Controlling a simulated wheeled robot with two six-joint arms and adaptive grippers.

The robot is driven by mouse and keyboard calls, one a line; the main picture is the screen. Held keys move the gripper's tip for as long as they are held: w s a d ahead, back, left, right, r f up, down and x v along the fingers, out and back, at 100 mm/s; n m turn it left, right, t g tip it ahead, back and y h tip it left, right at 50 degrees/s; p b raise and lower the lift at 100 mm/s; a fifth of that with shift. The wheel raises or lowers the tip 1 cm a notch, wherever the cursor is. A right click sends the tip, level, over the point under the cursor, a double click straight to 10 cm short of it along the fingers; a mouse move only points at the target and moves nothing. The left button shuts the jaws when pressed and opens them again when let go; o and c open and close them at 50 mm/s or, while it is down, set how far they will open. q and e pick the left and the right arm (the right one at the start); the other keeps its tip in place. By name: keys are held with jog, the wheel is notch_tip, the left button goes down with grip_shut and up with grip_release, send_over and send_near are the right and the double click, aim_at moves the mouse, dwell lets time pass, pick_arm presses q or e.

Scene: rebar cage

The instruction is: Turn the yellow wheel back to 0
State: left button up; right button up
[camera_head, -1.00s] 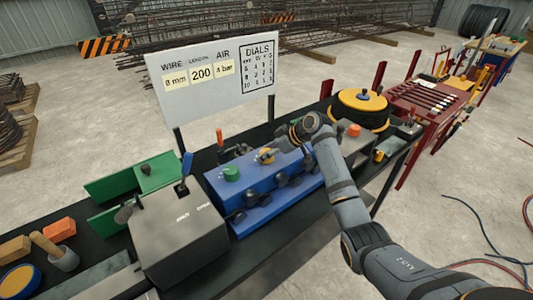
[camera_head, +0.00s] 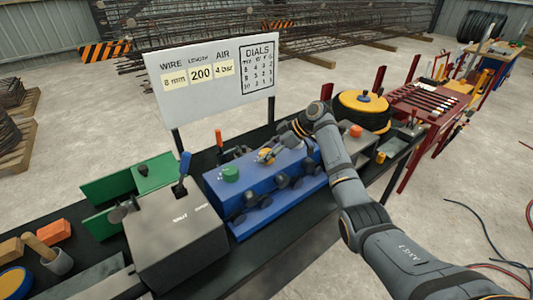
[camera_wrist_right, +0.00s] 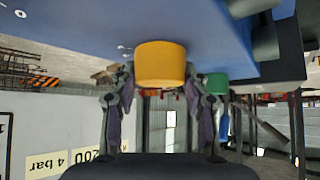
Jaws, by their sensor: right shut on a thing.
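The yellow wheel (camera_head: 266,154) sits on top of the blue box (camera_head: 235,188), between a green knob (camera_head: 231,174) and my right arm. My right gripper (camera_head: 277,151) reaches it from the right and is shut on it. In the right wrist view the yellow wheel (camera_wrist_right: 160,62) stands between the two fingers, and the green knob (camera_wrist_right: 217,84) shows behind. The wheel's marks and its setting are too small to read. My left gripper is not in view.
A white board (camera_head: 213,77) reads wire 8 mm, length 200, air 4 bar, with a dials table. Black knobs line the blue box's front. A grey box with a blue-handled lever (camera_head: 180,232) stands left. A yellow-topped reel (camera_head: 362,103) stands right.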

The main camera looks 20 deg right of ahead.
jog(key=o, duration=1.2)
jog(key=shift+c, duration=0.2)
jog(key=shift+d+r, duration=0.1)
jog(key=v, duration=1.1)
jog(key=shift+s+d+r, duration=0.2)
jog(key=shift+r, duration=0.05)
